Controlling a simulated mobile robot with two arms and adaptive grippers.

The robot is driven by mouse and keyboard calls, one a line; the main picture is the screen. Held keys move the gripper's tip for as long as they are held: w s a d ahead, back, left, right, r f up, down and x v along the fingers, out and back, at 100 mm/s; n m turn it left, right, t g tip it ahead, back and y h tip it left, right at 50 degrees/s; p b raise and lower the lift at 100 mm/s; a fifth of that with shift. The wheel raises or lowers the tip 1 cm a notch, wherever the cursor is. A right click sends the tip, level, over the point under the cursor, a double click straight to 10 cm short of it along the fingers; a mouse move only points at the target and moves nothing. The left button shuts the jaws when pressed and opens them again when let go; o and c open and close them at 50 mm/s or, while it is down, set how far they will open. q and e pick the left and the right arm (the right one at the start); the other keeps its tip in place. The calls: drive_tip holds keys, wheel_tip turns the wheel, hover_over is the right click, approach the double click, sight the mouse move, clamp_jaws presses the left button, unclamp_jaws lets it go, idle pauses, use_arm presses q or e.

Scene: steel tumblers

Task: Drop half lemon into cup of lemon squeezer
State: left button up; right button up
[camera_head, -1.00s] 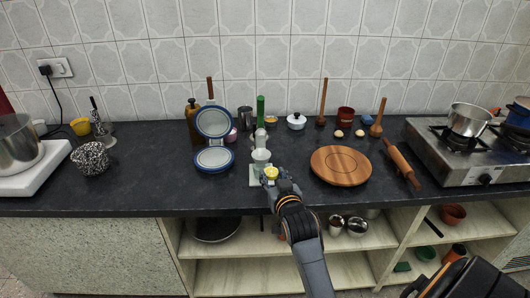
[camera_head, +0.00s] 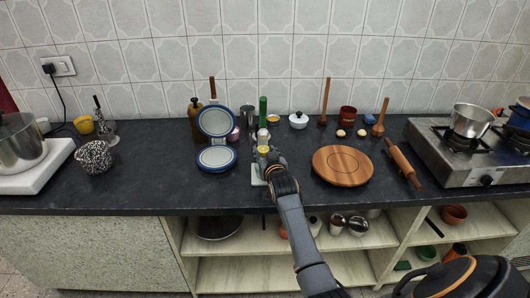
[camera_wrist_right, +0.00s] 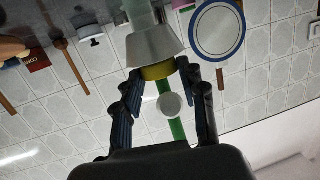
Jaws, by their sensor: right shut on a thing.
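The yellow half lemon (camera_head: 263,149) is between the fingertips of my right gripper (camera_head: 265,154), which is shut on it. In the upside-down right wrist view the half lemon (camera_wrist_right: 158,71) sits between the two fingers, right at the wide rim of the pale squeezer cup (camera_wrist_right: 154,47). It appears over the cup; whether it touches the cup is unclear. The lemon squeezer has a green upright handle (camera_head: 263,111), a white rounded press (camera_wrist_right: 169,104) and a pale base (camera_head: 257,175). My gripper hides most of the cup in the head view. My left gripper is not in view.
A blue-rimmed open round appliance (camera_head: 216,159) stands close left of the squeezer. A round wooden board (camera_head: 342,166) and a rolling pin (camera_head: 403,163) lie to the right. A white lidded pot (camera_head: 298,120) stands behind.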

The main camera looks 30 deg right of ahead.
drive_tip(key=shift+s+r, duration=0.1)
drive_tip(key=shift+f+b, duration=0.35)
drive_tip(key=shift+f, duration=0.3)
drive_tip(key=o, duration=1.1)
drive_tip(key=shift+f, duration=0.1)
